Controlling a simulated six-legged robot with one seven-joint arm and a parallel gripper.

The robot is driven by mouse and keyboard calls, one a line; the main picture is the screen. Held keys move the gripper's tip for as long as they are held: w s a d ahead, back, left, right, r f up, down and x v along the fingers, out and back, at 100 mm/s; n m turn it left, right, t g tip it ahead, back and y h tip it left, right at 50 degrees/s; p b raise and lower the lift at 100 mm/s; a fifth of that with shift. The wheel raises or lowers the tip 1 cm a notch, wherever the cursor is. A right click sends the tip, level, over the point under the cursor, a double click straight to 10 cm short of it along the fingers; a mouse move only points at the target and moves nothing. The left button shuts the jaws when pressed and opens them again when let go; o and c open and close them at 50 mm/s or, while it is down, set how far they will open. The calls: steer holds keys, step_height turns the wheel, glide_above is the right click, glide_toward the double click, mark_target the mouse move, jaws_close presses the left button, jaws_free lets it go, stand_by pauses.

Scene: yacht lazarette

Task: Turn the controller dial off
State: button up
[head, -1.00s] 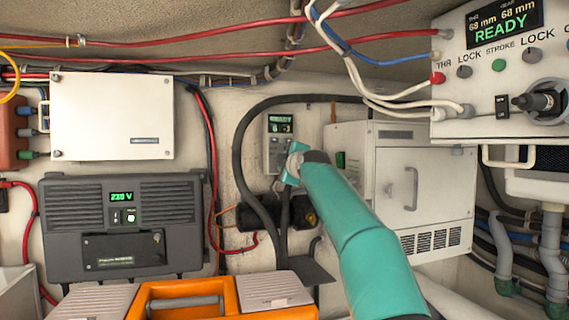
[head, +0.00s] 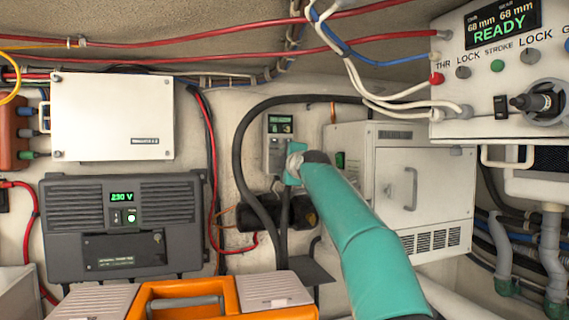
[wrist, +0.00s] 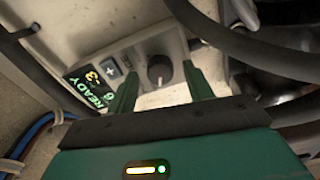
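The controller (head: 280,127) is a small grey box on the back wall, with a green-lit display at its top. In the head view my arm's end covers its lower part. The wrist view shows the controller's face tilted, with a lit display (wrist: 88,88) reading READY, a plus button (wrist: 110,68) and a dark round dial (wrist: 160,70) with a pale mark. My gripper (wrist: 160,88) is open, its two green fingers apart, one on each side of the dial in the picture. Whether they touch it I cannot tell. In the head view the fingers are hidden behind the teal wrist.
A black hose (head: 240,150) loops just left of the controller. A white vented cabinet (head: 425,185) stands to its right. A grey power unit (head: 125,225) hangs at left, an orange case (head: 190,290) lies below, and a READY panel (head: 490,75) is upper right.

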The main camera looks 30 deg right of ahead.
steer(key=shift+w+f, duration=0.1)
steer(key=v, duration=1.3)
steer(key=shift+s, duration=0.35)
stand_by(0.8)
stand_by(0.9)
